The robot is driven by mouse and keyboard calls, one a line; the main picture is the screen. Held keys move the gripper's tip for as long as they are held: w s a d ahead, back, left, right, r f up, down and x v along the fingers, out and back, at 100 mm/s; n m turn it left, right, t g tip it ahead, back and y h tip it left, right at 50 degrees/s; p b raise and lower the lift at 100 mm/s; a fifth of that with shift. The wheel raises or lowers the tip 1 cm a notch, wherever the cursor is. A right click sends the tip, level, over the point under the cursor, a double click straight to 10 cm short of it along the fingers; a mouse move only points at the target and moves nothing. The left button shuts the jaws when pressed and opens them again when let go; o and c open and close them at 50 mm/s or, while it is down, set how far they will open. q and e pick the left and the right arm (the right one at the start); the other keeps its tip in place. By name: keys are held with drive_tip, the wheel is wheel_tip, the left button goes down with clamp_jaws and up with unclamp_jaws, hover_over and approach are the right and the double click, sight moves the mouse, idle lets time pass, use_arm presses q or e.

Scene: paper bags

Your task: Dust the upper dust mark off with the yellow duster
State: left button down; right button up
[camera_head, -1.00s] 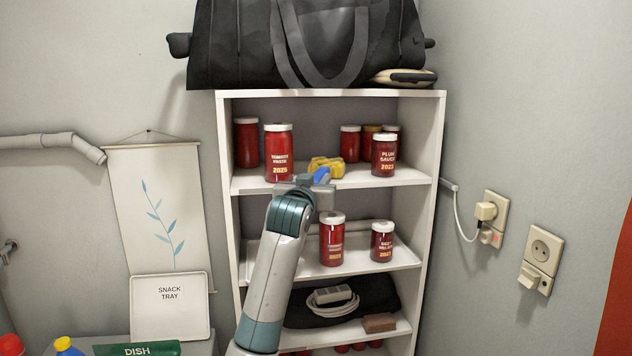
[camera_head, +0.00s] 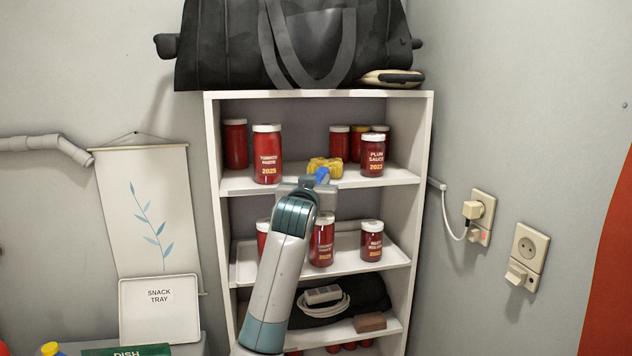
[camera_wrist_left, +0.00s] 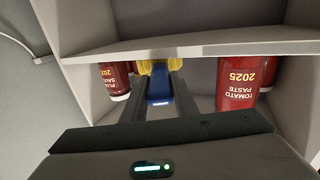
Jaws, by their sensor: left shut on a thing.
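The yellow duster (camera_head: 325,167) has a yellow head and a blue handle. It is at the upper shelf, between the tomato paste jar (camera_head: 267,154) and the plum sauce jar (camera_head: 372,155). My left gripper (camera_head: 319,187) is in front of the shelf edge, shut on the blue handle. In the left wrist view, the yellow head (camera_wrist_left: 160,66) shows beyond the fingers (camera_wrist_left: 158,105), close to the shelf. I cannot make out a dust mark; the duster and gripper cover part of the upper shelf. My right gripper is not in view.
More red jars stand at the back of the upper shelf. The middle shelf has jars on a white tray (camera_head: 243,264), partly behind my arm. A black bag (camera_head: 220,50) sits on the white shelf unit (camera_head: 418,200). Wall sockets (camera_head: 528,248) are at right.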

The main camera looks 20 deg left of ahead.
use_arm(q)
drive_tip(key=shift+w+d, duration=0.45)
drive_tip(key=shift+d, duration=0.2)
drive_tip(key=shift+w+d, duration=0.4)
drive_tip(key=shift+d, duration=0.2)
drive_tip(key=shift+a, duration=0.15)
drive_tip(key=shift+s+a+r, duration=0.1)
drive_tip(key=shift+s+a, duration=0.3)
drive_tip(key=shift+a, duration=0.2)
drive_tip(key=shift+s+a, duration=0.4)
drive_tip(key=shift+a, duration=0.15)
drive_tip(key=shift+s+a+f, duration=0.1)
drive_tip(key=shift+s+a, duration=0.35)
drive_tip(key=shift+a, duration=0.15)
drive_tip(key=shift+s+a+f, duration=0.1)
drive_tip(key=shift+s+a, duration=0.3)
drive_tip(key=shift+a, duration=0.2)
